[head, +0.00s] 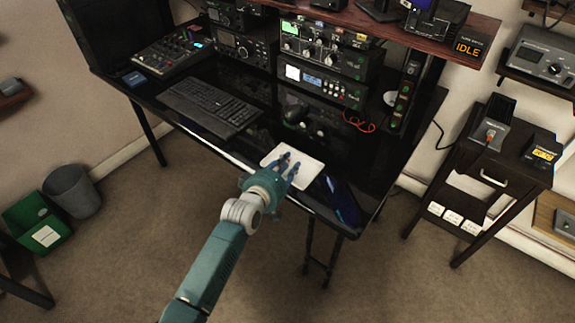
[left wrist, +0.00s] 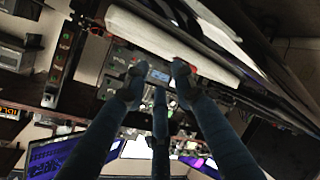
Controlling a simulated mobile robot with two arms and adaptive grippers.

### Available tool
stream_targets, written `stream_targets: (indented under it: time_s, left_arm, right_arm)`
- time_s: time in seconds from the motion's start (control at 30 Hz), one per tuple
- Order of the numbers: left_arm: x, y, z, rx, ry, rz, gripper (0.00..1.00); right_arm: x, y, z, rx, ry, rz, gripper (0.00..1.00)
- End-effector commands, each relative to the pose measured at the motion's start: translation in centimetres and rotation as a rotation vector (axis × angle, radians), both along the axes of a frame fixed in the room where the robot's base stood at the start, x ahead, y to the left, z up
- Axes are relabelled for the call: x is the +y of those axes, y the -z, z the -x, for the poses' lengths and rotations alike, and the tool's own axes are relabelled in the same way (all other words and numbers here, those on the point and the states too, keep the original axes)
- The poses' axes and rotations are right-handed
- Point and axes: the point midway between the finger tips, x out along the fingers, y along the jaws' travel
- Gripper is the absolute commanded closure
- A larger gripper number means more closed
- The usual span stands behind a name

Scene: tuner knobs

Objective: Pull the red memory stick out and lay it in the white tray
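The white tray (head: 308,174) lies on the front part of the black desk. My left gripper (head: 288,160) is over the tray in the head view, its fingers pointing away from me. I cannot pick out the red memory stick for certain. A small orange-red piece (head: 491,136) shows on a dark device on the right stand, but it is too small to identify. My right gripper is not in view.
A dark side stand (head: 480,172) with devices is at the right. Open carpet (head: 130,230) lies in front of the desk.

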Motion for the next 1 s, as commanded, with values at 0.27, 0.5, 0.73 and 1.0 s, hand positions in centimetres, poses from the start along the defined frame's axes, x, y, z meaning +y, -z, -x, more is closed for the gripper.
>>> stream_targets:
  time_s: [0.27, 0.5, 0.73, 1.0]
  left_arm:
    - [0.0, -0.1, 0.0, -0.001, 0.0, 0.0, 0.52]
    - [0.2, -0.1, 0.5, 0.0, 0.0, 0.0, 0.52]
    - [1.4, -1.3, 3.5, -0.001, 0.0, 0.0, 0.52]
    - [3.3, -3.2, 8.1, -0.002, 0.001, 0.0, 0.52]
  right_arm:
    - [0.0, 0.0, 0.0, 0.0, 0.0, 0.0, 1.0]
    - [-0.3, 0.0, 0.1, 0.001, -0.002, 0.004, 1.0]
    - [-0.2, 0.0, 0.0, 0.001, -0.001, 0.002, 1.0]
    - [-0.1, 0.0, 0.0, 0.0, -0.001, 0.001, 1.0]
